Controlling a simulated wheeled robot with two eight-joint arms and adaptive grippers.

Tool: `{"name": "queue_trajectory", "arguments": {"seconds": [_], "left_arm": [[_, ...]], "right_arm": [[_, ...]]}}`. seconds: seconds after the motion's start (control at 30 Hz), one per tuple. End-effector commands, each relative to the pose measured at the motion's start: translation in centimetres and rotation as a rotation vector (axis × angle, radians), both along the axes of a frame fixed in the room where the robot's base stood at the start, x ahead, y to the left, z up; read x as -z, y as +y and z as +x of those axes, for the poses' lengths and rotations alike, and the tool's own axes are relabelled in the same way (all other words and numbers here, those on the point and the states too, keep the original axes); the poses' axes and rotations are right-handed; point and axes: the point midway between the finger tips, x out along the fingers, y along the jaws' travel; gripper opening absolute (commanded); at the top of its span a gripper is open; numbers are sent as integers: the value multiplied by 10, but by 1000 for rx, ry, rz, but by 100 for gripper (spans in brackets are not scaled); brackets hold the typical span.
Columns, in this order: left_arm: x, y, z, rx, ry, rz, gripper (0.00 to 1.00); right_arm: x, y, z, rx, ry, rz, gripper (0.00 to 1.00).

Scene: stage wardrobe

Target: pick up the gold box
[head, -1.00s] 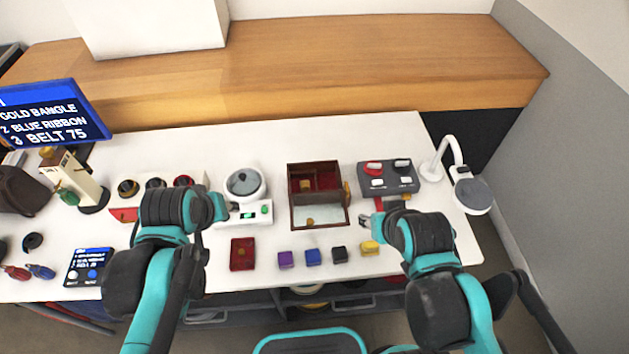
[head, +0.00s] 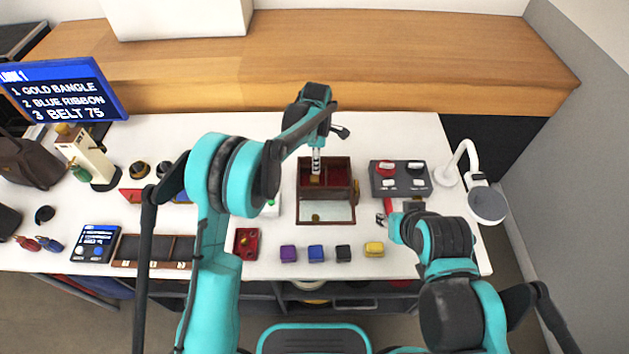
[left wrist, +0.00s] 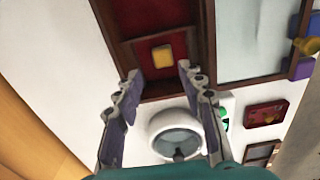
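A small gold box (head: 374,249) sits at the front of the table, right of the black box (head: 343,253). A smaller yellow block (head: 315,180) lies in a compartment of the open wooden case (head: 339,174); the left wrist view shows this block (left wrist: 161,54) on red lining. My left gripper (head: 316,165) is above the case's back left part. In the left wrist view its fingers (left wrist: 160,75) are apart with nothing between them. My right gripper (head: 381,218) is low, right of the case and behind the gold box; its finger opening is too small to judge.
A purple box (head: 288,253) and a blue box (head: 316,254) stand in the front row, with a red tray (head: 246,242) to their left. A grey panel (head: 400,180) and a white lamp (head: 487,203) stand at the right. A round-topped white device (left wrist: 175,130) is near my left fingers.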

Motion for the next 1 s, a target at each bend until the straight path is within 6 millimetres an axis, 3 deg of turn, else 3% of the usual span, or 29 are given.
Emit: {"name": "queue_trajectory", "arguments": {"seconds": [0.6, 0.87, 1.0], "left_arm": [[78, 5, -3, -12, 4, 1, 40], [80, 5, -3, -12, 3, 1, 40], [80, 5, -3, -12, 3, 1, 3]], "right_arm": [[35, 0, 0, 0, 0, 0, 40], [34, 0, 0, 0, 0, 0, 40], [34, 0, 0, 0, 0, 0, 40]]}}
